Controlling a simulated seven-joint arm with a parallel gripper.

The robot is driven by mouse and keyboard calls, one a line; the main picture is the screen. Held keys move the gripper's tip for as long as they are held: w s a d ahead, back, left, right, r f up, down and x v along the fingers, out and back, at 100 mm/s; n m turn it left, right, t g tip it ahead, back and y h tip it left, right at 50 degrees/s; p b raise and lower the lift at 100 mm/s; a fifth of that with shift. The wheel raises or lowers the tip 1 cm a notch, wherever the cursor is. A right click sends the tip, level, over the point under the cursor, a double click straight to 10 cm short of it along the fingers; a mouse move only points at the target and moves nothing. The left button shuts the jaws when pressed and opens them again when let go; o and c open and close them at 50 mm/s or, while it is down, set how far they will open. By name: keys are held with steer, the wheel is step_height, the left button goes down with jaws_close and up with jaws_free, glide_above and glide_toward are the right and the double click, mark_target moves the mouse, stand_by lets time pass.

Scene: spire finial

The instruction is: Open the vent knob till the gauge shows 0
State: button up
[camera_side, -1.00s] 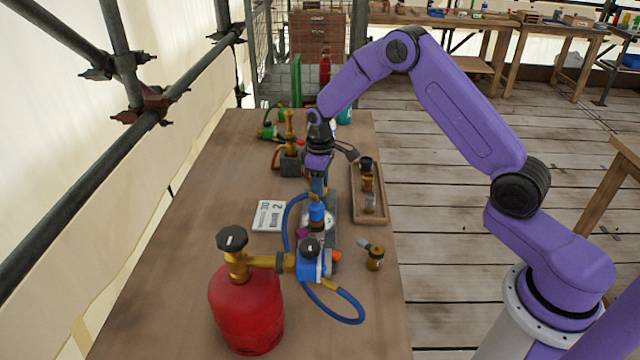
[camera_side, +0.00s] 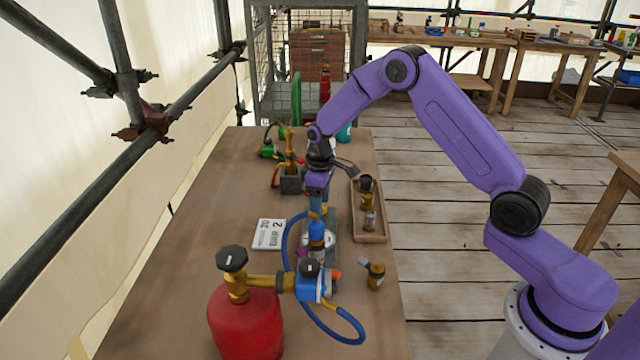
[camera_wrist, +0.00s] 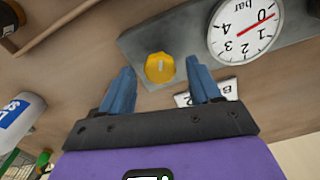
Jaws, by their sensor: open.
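The white gauge (camera_wrist: 240,45), marked in bar from 0 to 4, is at the right on the same plate. Its red needle points close to the 0; I cannot tell whether exactly on it. My gripper (camera_wrist: 160,74) is open, with one blue finger on each side of the knob and a gap showing. In the side view my gripper (camera_side: 317,236) points down over the plate and hides the knob there.
A red cylinder (camera_side: 245,325) with a brass valve, blue regulator (camera_side: 312,285) and blue hose (camera_side: 345,328) stands in front. A wooden tray (camera_side: 370,237) with brass fittings and a loose fitting (camera_side: 375,276) are at the right. A white card (camera_side: 269,234) lies left. The table's left side is clear.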

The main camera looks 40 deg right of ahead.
step_height(320, 180, up, 17)
stand_by(0.5)
steer(key=s+a+r+n, duration=0.15)
steer(key=s+a, duration=0.35)
steer(key=s, duration=0.5)
steer(key=s+a+r+n, duration=0.1)
steer(key=s+a+n, duration=0.1)
steer(key=s+a, duration=0.5)
steer(key=s+d+f+n, duration=0.1)
steer(key=s+d, duration=0.2)
steer(key=s, duration=0.8)
steer(key=s+d+f+n, duration=0.1)
steer(key=s+d, duration=0.3)
steer(key=s, duration=0.8)
steer(key=shift+f+n, duration=0.35)
steer(key=shift+f, duration=0.1)
